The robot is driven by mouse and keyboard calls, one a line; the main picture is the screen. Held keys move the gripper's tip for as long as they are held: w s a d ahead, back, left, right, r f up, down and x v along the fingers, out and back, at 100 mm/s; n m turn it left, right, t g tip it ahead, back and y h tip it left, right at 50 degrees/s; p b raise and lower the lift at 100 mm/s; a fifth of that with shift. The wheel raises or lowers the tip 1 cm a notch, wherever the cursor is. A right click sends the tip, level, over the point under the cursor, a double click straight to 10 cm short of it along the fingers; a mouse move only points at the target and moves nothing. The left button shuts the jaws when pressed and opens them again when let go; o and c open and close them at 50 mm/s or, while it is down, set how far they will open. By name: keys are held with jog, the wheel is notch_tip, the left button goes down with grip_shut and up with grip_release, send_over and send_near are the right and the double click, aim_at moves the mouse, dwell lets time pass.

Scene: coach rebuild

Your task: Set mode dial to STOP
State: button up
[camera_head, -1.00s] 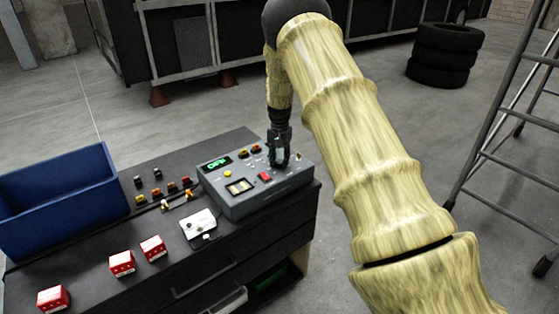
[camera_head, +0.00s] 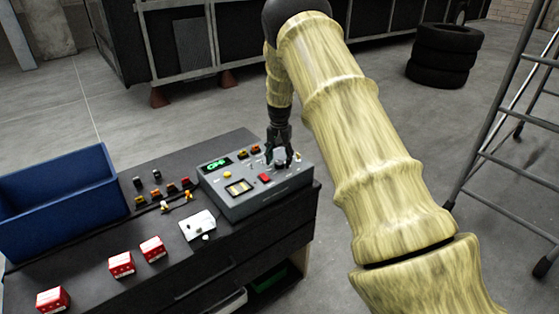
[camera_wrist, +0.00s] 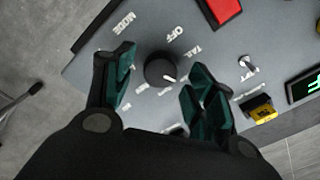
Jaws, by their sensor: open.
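The grey control box (camera_head: 270,201) sits on the dark workbench. In the wrist view the mode dial (camera_wrist: 160,71) is a round black knob with a short white pointer line. The line points to the lower right, towards my right finger. The labels "MODE", "OFF" and one like "TAIL" read around it; others are partly hidden by the fingers, and I cannot make out STOP. My gripper (camera_wrist: 160,64) is open, with one green-padded finger on each side of the dial and gaps between. In the head view my gripper (camera_head: 281,158) is over the box's far right part.
The box carries a red button (camera_head: 265,178), a yellow button (camera_head: 227,175), a gauge (camera_head: 240,188) and a green display (camera_head: 217,164). A blue bin (camera_head: 60,200), red blocks (camera_head: 121,264) and a white plate (camera_head: 197,225) stand to the left. A ladder (camera_head: 500,140) stands at right.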

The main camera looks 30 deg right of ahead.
aim_at(280, 162)
notch_tip(280, 162, up, 11)
jog(key=shift+r, duration=0.15)
jog(key=shift+d, duration=0.1)
dwell(0.7)
